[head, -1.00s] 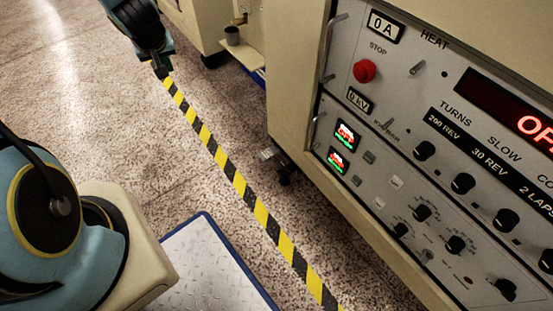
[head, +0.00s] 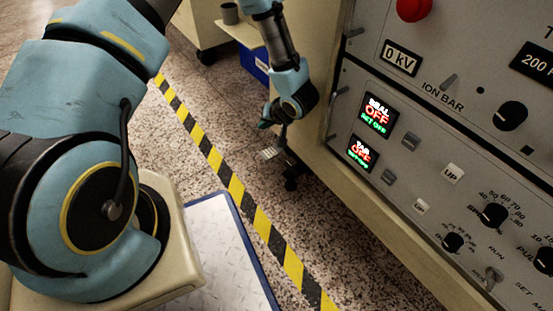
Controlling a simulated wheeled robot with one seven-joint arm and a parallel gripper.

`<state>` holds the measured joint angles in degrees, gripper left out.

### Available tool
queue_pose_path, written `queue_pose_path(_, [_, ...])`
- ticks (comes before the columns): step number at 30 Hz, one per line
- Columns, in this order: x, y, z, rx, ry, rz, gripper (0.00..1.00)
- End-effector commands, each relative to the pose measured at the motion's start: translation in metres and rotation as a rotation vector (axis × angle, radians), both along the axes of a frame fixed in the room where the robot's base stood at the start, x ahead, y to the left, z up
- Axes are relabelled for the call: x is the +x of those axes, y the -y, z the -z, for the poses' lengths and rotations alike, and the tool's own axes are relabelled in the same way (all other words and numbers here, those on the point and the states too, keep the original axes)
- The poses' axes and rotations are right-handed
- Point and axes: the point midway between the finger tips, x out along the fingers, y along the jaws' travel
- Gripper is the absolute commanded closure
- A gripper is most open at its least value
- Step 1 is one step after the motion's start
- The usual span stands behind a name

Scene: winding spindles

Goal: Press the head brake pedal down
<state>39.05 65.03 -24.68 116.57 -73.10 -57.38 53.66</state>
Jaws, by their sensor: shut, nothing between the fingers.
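The head brake pedal (head: 270,153) is a small pale metal plate low at the foot of the cream machine cabinet, just above the speckled floor. My gripper (head: 266,122) is shut and empty. In the picture it is just above the pedal, with its tips pointing down and to the left. I see a small gap between them in the picture, but cannot judge their distance in depth. The pedal's link to the machine is hidden behind the arm's end and the cabinet edge.
The control panel (head: 450,150) with knobs and lit displays stands right of my gripper. A black caster (head: 291,183) is beside the pedal. Yellow-black tape (head: 228,178) crosses the floor. A blue-edged plate (head: 215,245) lies front left. A grey cup (head: 230,13) stands behind.

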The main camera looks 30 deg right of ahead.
Motion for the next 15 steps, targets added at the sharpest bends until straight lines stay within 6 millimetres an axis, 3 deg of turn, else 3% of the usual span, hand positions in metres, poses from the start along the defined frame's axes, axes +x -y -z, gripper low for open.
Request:
queue_pose_path(4, [-0.0064,-0.0009,0.0137,0.027,0.000,0.001,1.00])
queue_pose_path(15, [-0.0072,-0.0014,0.0138,0.032,0.001,-0.001,1.00])
